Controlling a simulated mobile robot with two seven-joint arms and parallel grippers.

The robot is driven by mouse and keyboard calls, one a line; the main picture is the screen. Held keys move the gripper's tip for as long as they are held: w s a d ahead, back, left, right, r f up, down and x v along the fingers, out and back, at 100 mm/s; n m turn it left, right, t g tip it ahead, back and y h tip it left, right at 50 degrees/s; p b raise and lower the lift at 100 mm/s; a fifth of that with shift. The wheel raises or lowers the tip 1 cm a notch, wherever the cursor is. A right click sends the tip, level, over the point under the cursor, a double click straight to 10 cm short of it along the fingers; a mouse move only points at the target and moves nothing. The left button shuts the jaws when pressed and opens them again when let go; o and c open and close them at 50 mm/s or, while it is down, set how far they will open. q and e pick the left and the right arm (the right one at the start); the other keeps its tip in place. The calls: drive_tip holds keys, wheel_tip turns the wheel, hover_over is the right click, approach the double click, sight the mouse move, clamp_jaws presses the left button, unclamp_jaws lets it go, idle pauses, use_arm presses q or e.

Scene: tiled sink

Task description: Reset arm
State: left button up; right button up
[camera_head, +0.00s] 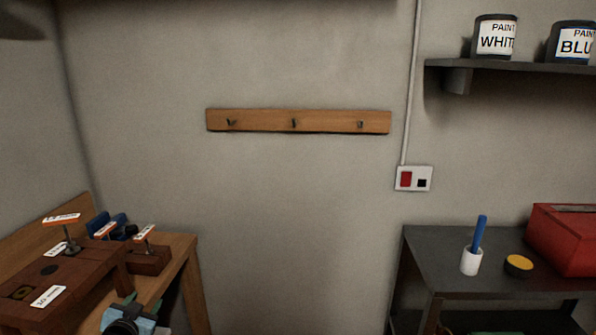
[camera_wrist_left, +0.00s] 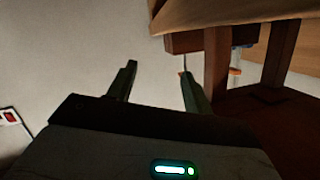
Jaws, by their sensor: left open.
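My left gripper (camera_wrist_left: 158,80) is open in the left wrist view, with its two dark green fingers spread and nothing between them. In the head view, part of my left arm shows at the bottom edge, in front of the wooden workbench (camera_head: 188,262). The fingers there are mostly cut off or hidden. In the wrist view, wooden legs and a tabletop underside stand close to the right finger; I cannot tell the exact gap. My right gripper is not in view.
Wooden blocks with labelled tools (camera_head: 62,245) sit on the bench. A hook rail (camera_head: 270,121) and a switch box (camera_head: 413,179) are on the wall. At right stand a dark table (camera_head: 432,250), white cup (camera_head: 471,262), yellow-topped tin (camera_head: 518,265) and red box (camera_head: 560,240). Paint cans (camera_head: 495,38) stand above.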

use_arm(q)
drive_tip(key=s+d+f+g+h, duration=0.1)
drive_tip(key=s+d+f+g, duration=0.1)
drive_tip(key=s+d+f, duration=0.5)
drive_tip(key=s+d+f+g+h, duration=0.1)
drive_tip(key=s+d+f, duration=0.2)
drive_tip(key=s+f, duration=0.85)
drive_tip(key=s+d+f+g, duration=0.1)
drive_tip(key=s+d, duration=0.3)
drive_tip(key=s, duration=0.9)
drive_tip(key=s+d+f+n+g+h, duration=0.1)
drive_tip(key=s+d, duration=0.3)
drive_tip(key=s, duration=1)
drive_tip(key=shift+s+d+g+h, duration=0.15)
drive_tip(key=shift+d+g+h, duration=0.15)
drive_tip(key=shift+g, duration=0.5)
drive_tip(key=shift+f, duration=0.1)
drive_tip(key=shift+c, duration=0.4)
drive_tip(key=shift+c, duration=0.5)
